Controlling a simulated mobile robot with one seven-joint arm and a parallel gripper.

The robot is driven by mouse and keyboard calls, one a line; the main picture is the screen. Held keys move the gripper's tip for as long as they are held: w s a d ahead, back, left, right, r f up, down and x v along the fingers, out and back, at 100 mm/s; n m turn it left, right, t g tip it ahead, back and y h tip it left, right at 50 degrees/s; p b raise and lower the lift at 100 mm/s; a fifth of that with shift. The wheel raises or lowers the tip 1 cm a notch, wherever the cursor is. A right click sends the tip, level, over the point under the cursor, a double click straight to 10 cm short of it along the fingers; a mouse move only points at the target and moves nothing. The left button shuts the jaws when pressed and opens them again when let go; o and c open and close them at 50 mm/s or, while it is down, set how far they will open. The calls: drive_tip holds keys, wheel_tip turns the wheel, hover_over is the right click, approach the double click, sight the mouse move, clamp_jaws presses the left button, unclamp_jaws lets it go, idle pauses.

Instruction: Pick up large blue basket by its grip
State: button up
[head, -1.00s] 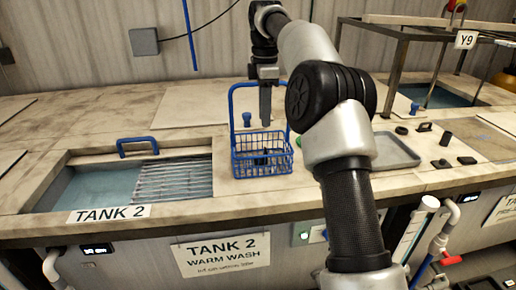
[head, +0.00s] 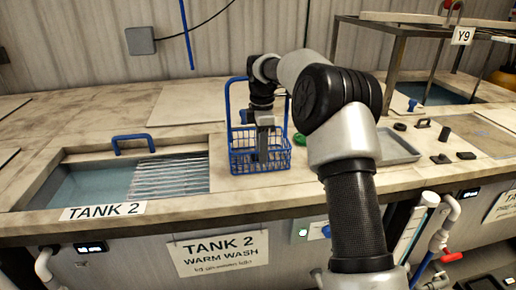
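The large blue basket (head: 240,160) is a wire basket with a tall blue hoop handle (head: 228,104). It stands upright on the counter to the right of Tank 2. My gripper (head: 263,158) points down, its fingers in front of or inside the basket; I cannot tell which. The fingers show as one dark bar, so I cannot tell whether they are open or shut. My wrist covers the top right of the handle and part of the basket's contents.
Tank 2 (head: 62,185) lies open at left, with a blue handle (head: 132,141) at its back edge. A grey tray (head: 397,147) and several small dark parts lie at right. A metal frame (head: 397,62) stands at back right. A blue knob (head: 243,116) is behind the basket.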

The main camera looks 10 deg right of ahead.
drive_tip(key=shift+f, duration=1.55)
clamp_jaws()
drive_tip(key=shift+r, duration=0.15)
